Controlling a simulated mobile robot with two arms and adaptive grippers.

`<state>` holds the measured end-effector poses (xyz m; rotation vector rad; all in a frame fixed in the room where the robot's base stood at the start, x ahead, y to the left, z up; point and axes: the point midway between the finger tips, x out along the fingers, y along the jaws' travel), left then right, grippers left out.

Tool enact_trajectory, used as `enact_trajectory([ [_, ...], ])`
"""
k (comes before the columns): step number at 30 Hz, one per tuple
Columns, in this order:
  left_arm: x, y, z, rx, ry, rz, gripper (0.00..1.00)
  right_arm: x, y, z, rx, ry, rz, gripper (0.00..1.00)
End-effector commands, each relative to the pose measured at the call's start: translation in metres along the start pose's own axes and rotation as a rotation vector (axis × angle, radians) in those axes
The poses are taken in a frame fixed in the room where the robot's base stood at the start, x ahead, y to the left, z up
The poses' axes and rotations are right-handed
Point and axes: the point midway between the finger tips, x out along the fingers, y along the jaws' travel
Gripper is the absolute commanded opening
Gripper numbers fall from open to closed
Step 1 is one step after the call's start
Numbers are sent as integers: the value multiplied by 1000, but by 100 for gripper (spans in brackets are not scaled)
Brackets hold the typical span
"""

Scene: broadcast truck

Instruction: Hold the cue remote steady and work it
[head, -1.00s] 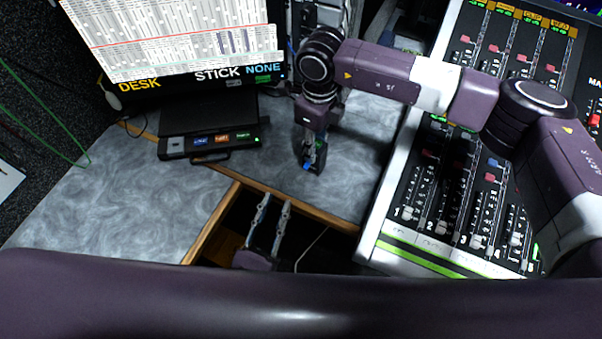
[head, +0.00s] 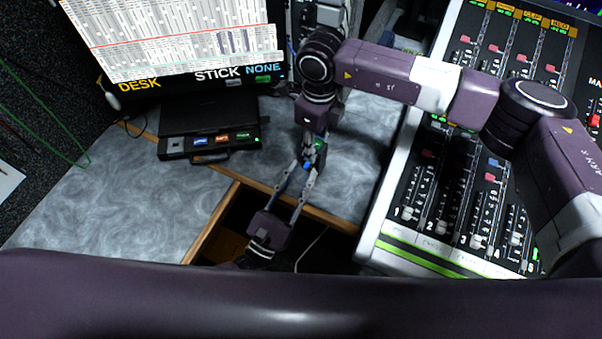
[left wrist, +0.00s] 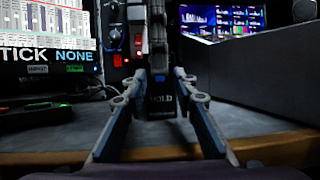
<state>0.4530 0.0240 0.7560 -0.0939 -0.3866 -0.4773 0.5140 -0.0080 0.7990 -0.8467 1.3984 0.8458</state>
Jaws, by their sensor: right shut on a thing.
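The cue remote (head: 307,166) is a small dark block with a blue spot, held at the far side of the open drawer. In the left wrist view the remote (left wrist: 161,106) stands upright, with a blue patch and the word HOLD on its face. My right gripper (head: 316,146) is shut on it from above, its fingers partly hidden. My left gripper (head: 300,174) is open, its fingertips close to the remote, one on each side. The left wrist view shows these fingers (left wrist: 160,80) spread with the remote between or just beyond them; contact cannot be told.
A wood-edged opening (head: 212,222) lies below my left gripper. A mixing desk (head: 440,190) with faders stands at the right, near my right arm. A black box (head: 210,142) with lit labels and a monitor (head: 180,40) stand at the left. The grey worktop (head: 110,205) is clear at left.

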Motion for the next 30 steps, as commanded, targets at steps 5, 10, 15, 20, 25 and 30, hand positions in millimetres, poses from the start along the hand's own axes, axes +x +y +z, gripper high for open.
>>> enact_trajectory([
  [5, 3, 0, 0, 0, 0, 0, 26, 4, 1, -2, 0, 7, 3, 2],
  [10, 3, 0, 0, 0, 0, 0, 24, 4, 1, -2, 0, 7, 3, 2],
  [15, 3, 0, 0, 0, 0, 0, 5, 4, 1, -2, 0, 7, 3, 2],
  [20, 3, 0, -1, 0, 0, 0, 0, 4, 1, -2, 1, 7, 3, 2],
  [25, 2, 0, 0, 0, 8, 1, 0, 4, 1, -2, 1, 7, 2, 2],
  [30, 3, 1, 3, -1, 70, 4, 0, 4, 1, -2, 1, 6, 2, 2],
])
